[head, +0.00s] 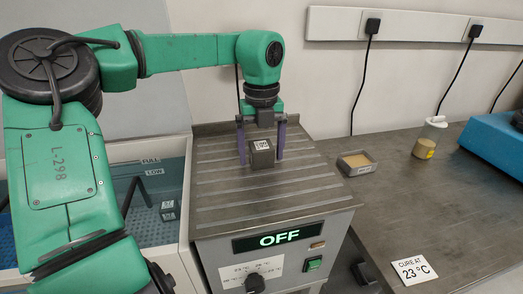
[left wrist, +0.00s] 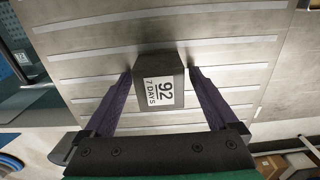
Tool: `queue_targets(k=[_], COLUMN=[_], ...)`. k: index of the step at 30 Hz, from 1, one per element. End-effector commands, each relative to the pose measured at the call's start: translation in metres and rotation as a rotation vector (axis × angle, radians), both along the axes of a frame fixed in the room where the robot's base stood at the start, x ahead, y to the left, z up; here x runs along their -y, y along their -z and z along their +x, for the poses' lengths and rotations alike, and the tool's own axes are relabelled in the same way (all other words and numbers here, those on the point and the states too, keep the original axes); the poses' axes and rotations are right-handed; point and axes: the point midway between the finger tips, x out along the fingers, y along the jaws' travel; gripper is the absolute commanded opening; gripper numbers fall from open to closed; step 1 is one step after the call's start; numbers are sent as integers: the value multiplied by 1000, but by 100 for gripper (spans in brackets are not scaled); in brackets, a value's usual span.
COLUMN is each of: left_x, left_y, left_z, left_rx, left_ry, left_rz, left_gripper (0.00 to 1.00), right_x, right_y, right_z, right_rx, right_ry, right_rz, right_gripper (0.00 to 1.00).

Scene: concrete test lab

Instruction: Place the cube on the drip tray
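The dark grey cube (head: 262,155) carries a white label, and "92 7 DAYS" reads on it in the left wrist view (left wrist: 160,80). It appears to rest upright on the ribbed metal drip tray (head: 215,190) on top of the grey machine. The tray's ribs also fill the left wrist view (left wrist: 90,45). My left gripper (head: 262,158) points down with its purple fingers on either side of the cube. Narrow gaps seem to show between the fingers and the cube, so it looks open. My right gripper is not in view.
A small grey mould with a tan top (head: 357,163) stands on the metal bench, right of the machine. A tan cylinder (head: 424,148), a blue device (head: 492,145) and a "CURE AT 23°C" card (head: 413,270) are farther right. A water tank (head: 150,195) is left of the machine.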

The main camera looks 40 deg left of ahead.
Motion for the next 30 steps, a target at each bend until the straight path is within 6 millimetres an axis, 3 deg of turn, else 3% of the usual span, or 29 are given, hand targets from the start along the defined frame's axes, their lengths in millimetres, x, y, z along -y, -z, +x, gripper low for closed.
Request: queue_targets(k=[9,11,21,25,30], left_x=[0,0,0,0,0], left_y=[-9,-20,-109,-123,-124], left_z=[1,1,1,0,0], left_rx=[2,2,2,0,-1], left_ry=[-1,-1,-2,-1,0], left_rz=[1,3,2,1,1], left_gripper=[92,92,92,92,92], right_x=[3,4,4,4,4], right_y=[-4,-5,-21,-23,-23], right_z=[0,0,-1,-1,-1], right_rx=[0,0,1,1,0], right_ry=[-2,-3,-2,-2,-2], right_rz=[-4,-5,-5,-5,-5], right_gripper=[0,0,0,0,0])
